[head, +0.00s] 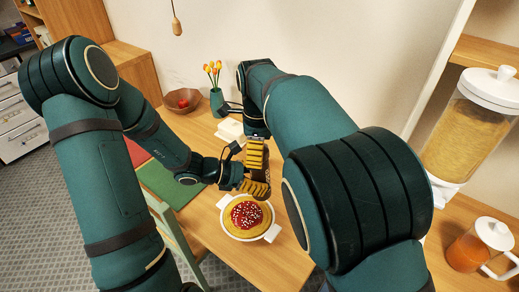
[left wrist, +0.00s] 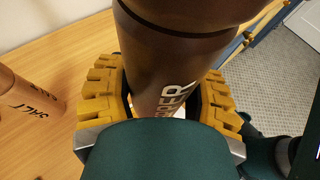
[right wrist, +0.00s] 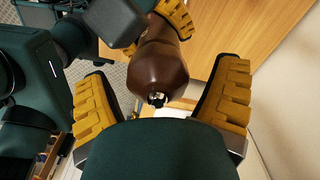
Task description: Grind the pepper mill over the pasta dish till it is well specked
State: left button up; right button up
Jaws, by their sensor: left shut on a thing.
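The brown pepper mill (left wrist: 170,60), lettered on its side, is gripped around its body by my left gripper (left wrist: 165,100). In the head view, my left gripper (head: 257,187) holds it just above the far side of the pasta dish (head: 229,230). The dish is white with two handles and holds pasta under red sauce with pale bits; I cannot make out pepper specks. My right gripper (right wrist: 162,100) is open, its fingers apart on either side of the mill's rounded end (right wrist: 158,70) with its metal knob. The mill is largely hidden in the head view.
A salt mill (left wrist: 28,100) stands on the table beside the pepper mill. A flower vase (head: 217,101) and a bowl with a red fruit (head: 182,101) stand at the back. A green mat (head: 170,183) lies left. A jug (head: 468,252) stands on the right counter.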

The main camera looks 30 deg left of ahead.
notch_tip(320, 180, up, 12)
jog(key=shift+a, duration=0.1)
dwell(0.5)
jog(key=shift+o, duration=0.4)
jog(key=m, duration=0.5)
jog(key=shift+s+f+m, duration=0.15)
jog(key=shift+s+m, duration=0.15)
jog(key=shift+s, duration=0.05)
jog(key=shift+f+m, duration=0.3)
jog(key=shift+f, duration=0.15)
jog(key=f, duration=1.1)
jog(key=shift+w+d, duration=0.2)
jog(key=c, duration=1.3)
jog(key=o, duration=1.3)
jog(key=shift+c, duration=0.2)
